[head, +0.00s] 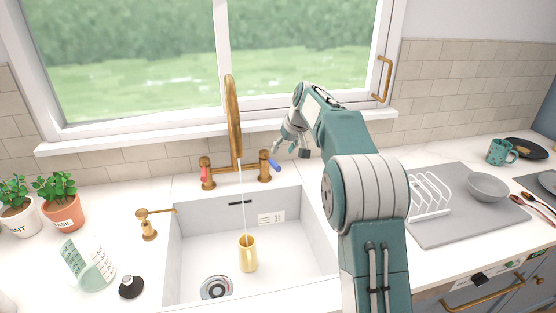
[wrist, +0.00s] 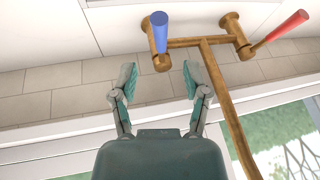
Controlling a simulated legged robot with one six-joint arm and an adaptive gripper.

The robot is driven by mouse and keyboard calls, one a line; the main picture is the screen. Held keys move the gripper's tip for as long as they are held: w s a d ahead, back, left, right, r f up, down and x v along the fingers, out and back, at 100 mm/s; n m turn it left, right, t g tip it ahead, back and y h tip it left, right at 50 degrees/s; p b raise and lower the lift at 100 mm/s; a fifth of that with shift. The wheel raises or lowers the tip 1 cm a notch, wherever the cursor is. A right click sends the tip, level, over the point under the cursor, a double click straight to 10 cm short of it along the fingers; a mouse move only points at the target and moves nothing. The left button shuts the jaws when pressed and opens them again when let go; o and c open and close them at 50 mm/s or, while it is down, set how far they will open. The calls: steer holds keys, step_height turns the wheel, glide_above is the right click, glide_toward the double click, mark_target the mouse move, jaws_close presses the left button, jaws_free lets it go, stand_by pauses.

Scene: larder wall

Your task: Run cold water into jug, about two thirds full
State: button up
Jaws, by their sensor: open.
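The brass tap (head: 234,120) has a red handle (head: 204,172) on the left and a blue handle (head: 274,163) on the right. A thin stream of water (head: 242,205) falls from its spout into the yellow jug (head: 248,256), which stands upright in the white sink (head: 190,250). The water level inside the jug cannot be made out. My gripper (head: 291,150) is open and empty, close to the blue handle. In the wrist view the blue handle (wrist: 160,32) lies just beyond the open fingertips (wrist: 158,76), apart from them; the red handle (wrist: 285,28) is farther right.
A soap dispenser (head: 148,225), a black-and-white stopper or brush (head: 131,287) and potted herbs (head: 62,207) stand left of the sink. A grey drying mat (head: 445,232) with a white rack (head: 430,192) and a bowl (head: 487,187) lies right. The window sill (head: 130,139) runs behind the tap.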

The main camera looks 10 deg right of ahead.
steer(key=v, duration=0.4)
steer(key=shift+s+r, duration=0.1)
steer(key=shift+r, duration=0.1)
stand_by(0.7)
